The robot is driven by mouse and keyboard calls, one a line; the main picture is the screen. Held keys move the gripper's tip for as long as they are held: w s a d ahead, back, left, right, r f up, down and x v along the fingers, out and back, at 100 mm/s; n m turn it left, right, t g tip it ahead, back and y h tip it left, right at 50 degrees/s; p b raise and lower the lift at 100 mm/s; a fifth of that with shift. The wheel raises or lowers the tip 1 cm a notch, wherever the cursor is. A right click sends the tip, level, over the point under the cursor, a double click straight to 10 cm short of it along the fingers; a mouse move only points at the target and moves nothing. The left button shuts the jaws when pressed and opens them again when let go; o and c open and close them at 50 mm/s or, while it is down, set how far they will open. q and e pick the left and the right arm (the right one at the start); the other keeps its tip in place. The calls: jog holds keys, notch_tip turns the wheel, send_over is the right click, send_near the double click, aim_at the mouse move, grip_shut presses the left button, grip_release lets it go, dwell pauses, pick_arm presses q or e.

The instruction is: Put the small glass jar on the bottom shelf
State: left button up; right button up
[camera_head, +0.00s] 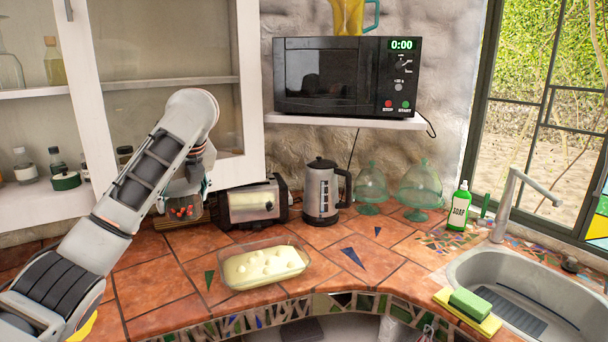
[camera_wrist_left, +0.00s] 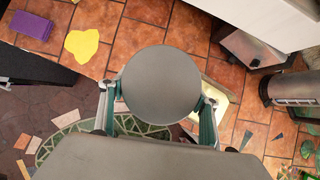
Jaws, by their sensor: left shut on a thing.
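My left gripper (camera_wrist_left: 158,108) is shut on the small glass jar. The jar's round grey lid (camera_wrist_left: 160,85) fills the middle of the left wrist view, between the two fingers. In the head view the jar (camera_head: 184,213), with reddish contents, hangs below my left wrist, in front of the cabinet door and left of the toaster. The arm hides part of it. The bottom shelf (camera_head: 30,208) of the white wall cabinet is at the left, with bottles and a small green pot (camera_head: 66,181) on it. My right gripper is not in view.
A glass baking dish (camera_head: 240,284), toaster (camera_head: 252,203), kettle (camera_head: 321,190) and glass domes (camera_head: 420,185) stand on the tiled counter. The microwave (camera_head: 340,75) is on a wall shelf. The sink (camera_head: 530,280) is at the right.

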pick_arm(q)
jog(key=s+d, duration=0.2)
jog(key=d, duration=0.8)
jog(key=s+d+f+n+g+y, duration=0.1)
jog(key=s+d+f+n+g, duration=0.1)
jog(key=s+d+f+n, duration=0.3)
jog(key=s+a+f+n+g+h, duration=0.1)
jog(key=s+a+f+n+g, duration=0.3)
jog(key=s+n, duration=0.4)
jog(key=s+a+f+n+g+h, duration=0.1)
jog(key=s+a+f+n+g, duration=0.3)
jog(key=s+n, duration=0.5)
jog(key=shift+s+a+f+g, duration=0.4)
jog(key=shift+s+a+f, duration=0.85)
jog(key=shift+f, duration=0.6)
jog(key=shift+w+a, duration=0.15)
jog(key=shift+w, duration=0.1)
